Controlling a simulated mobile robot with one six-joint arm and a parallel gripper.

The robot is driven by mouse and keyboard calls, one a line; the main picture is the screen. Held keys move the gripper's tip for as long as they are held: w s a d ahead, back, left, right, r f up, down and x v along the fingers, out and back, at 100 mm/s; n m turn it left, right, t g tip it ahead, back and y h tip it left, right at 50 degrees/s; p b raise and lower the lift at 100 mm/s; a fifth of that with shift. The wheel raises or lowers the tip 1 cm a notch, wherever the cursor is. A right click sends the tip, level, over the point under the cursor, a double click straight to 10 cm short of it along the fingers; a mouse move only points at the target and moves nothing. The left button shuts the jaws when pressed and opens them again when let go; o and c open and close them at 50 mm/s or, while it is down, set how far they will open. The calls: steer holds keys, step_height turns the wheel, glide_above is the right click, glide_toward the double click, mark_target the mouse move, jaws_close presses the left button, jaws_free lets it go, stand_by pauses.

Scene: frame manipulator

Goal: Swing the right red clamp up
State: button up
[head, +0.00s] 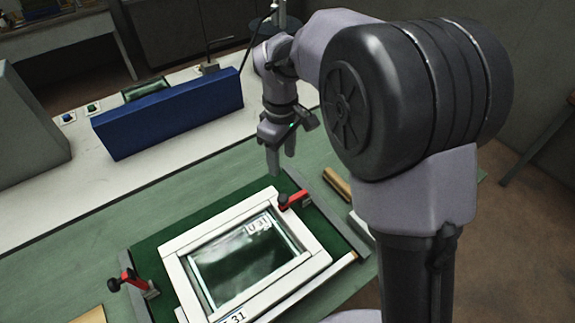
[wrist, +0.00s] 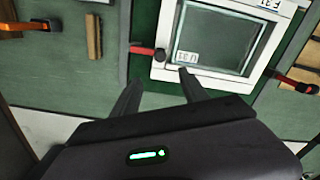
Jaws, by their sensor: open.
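A white frame (head: 176,262) with a dark glass pane lies on a green fixture board (head: 150,245); it also shows in the wrist view (wrist: 210,78). The right red clamp (head: 296,199) lies low, its black tip over the frame's corner; in the wrist view the same red clamp (wrist: 143,50) reaches to that corner. The left red clamp (head: 132,277) points away from the frame, its black knob outward; it also shows in the wrist view (wrist: 292,79). My gripper (head: 281,165) is open and empty, above and behind the right clamp; its fingers (wrist: 160,77) point toward it.
A long blue box (head: 165,115) stands on the white counter behind. A wooden block (head: 338,185) lies right of the board; it also shows in the wrist view (wrist: 94,36). Grey rails (head: 333,218) edge the board. An orange-and-black item (wrist: 42,25) lies beyond the block.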

mark_target(283, 198)
step_height(283, 198, down, 16)
steer(key=b, duration=0.4)
jaws_close()
steer(key=shift+r, duration=0.1)
stand_by(1.0)
